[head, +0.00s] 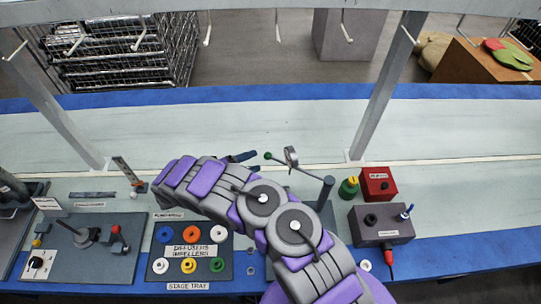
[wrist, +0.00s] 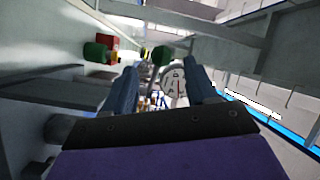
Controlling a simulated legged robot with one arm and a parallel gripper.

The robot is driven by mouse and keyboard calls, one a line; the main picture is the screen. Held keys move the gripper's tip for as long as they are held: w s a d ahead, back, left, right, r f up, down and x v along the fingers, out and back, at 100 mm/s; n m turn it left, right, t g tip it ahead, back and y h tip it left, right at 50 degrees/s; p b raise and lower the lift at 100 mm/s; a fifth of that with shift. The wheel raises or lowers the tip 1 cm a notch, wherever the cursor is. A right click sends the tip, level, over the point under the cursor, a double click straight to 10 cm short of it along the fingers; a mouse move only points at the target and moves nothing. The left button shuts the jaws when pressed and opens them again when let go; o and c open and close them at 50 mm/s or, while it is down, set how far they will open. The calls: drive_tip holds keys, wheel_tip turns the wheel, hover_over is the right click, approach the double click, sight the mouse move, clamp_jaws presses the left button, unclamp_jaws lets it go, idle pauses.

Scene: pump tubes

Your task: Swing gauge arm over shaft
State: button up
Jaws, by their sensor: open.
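The gauge arm (head: 310,172) is a thin rod reaching left from a dark upright post (head: 326,190). It carries a round gauge (head: 291,157) and ends in a green ball knob (head: 267,155). My gripper (head: 243,157) is left of the knob, its dark blue fingers partly hidden by my arm. In the wrist view the gripper (wrist: 163,72) is open, with the green knob (wrist: 163,55) and white gauge dial (wrist: 175,83) seen between and beyond the fingers. No contact is visible. I cannot identify the shaft with certainty; my arm hides the bench around the post's base.
The stage tray (head: 190,262) with coloured rings lies left of my arm. A grey fixture plate (head: 95,250) is farther left. A red box (head: 378,184), a green-yellow piece (head: 348,188) and a grey box (head: 381,223) stand right of the post. The bench behind is clear.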

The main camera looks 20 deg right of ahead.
drive_tip(key=b+x, duration=0.1)
drive_tip(key=x, duration=0.7)
drive_tip(key=shift+d+r, duration=0.1)
drive_tip(key=shift+d, duration=0.1)
clamp_jaws()
idle(0.4)
